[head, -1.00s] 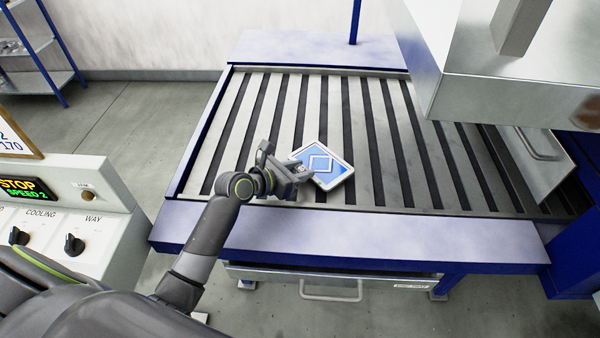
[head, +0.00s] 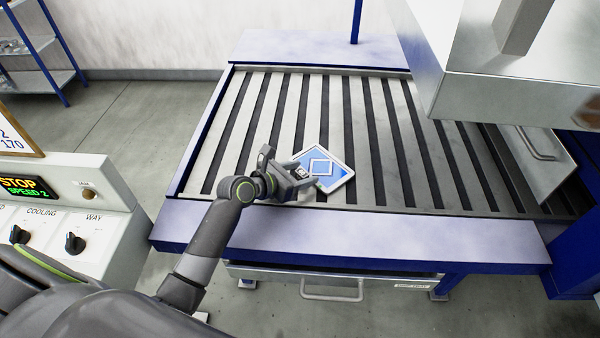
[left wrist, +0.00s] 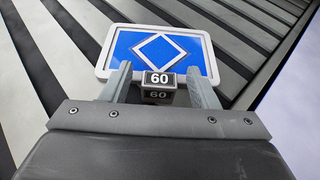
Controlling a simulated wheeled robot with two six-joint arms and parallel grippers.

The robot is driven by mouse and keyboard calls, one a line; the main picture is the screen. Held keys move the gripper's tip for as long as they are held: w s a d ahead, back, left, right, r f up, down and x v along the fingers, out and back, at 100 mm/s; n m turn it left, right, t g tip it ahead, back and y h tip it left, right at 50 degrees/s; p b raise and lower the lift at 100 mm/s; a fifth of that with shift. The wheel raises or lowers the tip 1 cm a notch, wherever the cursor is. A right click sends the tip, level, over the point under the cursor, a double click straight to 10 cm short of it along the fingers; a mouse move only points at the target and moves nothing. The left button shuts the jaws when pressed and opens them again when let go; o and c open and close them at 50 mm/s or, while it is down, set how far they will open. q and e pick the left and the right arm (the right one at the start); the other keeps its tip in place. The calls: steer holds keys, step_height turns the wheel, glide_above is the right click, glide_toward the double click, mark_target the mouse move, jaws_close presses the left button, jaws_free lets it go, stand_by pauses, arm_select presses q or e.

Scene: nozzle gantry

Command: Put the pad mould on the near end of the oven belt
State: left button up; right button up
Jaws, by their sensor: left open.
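The pad mould (head: 327,170), a white-rimmed blue plate with a white diamond, lies flat on the slatted oven belt (head: 290,115) near its front edge. It also shows at the top of the left wrist view (left wrist: 188,62). A small block marked 60 (left wrist: 158,79) is at its near edge. My left gripper (head: 306,175) is open at that edge. In the left wrist view its fingers (left wrist: 160,84) stand on either side of the block, with a gap at each side. My right gripper is not in view.
A control panel (head: 115,225) with dials and a STOP display stands at the left. A metal hood (head: 500,90) overhangs the belt at the right. A drawer (head: 330,280) sits under the front ledge. The belt is clear around the mould.

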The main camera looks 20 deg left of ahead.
arm_select(q)
steer(key=shift+s+a+r+p, duration=0.15)
steer(key=shift+s+r+p, duration=0.05)
steer(key=shift+r+p, duration=0.1)
steer(key=p+v, duration=0.7)
steer(key=v, duration=0.3)
steer(key=shift+s+a+r+p, duration=0.15)
steer(key=shift+s+a+p, duration=0.2)
steer(key=shift+s+p, duration=0.25)
